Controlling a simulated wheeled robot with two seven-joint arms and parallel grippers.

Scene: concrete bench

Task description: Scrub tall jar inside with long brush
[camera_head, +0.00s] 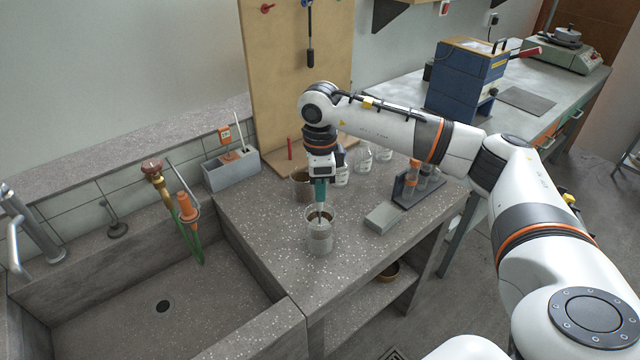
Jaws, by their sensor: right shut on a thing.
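A tall clear jar (320,240) stands upright on the speckled bench, right of the sink. My right gripper (321,178) is above it, pointing down, shut on the teal handle of a long brush (320,192). The brush is close to upright, and its lower end goes down through the jar's mouth. The brush head is hard to make out through the jar wall, so I cannot tell whether it touches the bottom. My left gripper is not in view.
A brownish jar (301,186) and several clear glass bottles (363,160) stand behind. A grey block (384,217) and a dark rack (420,187) are to the right. A grey caddy (232,171) is at the left, beside the deep sink (195,312). The front bench top is clear.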

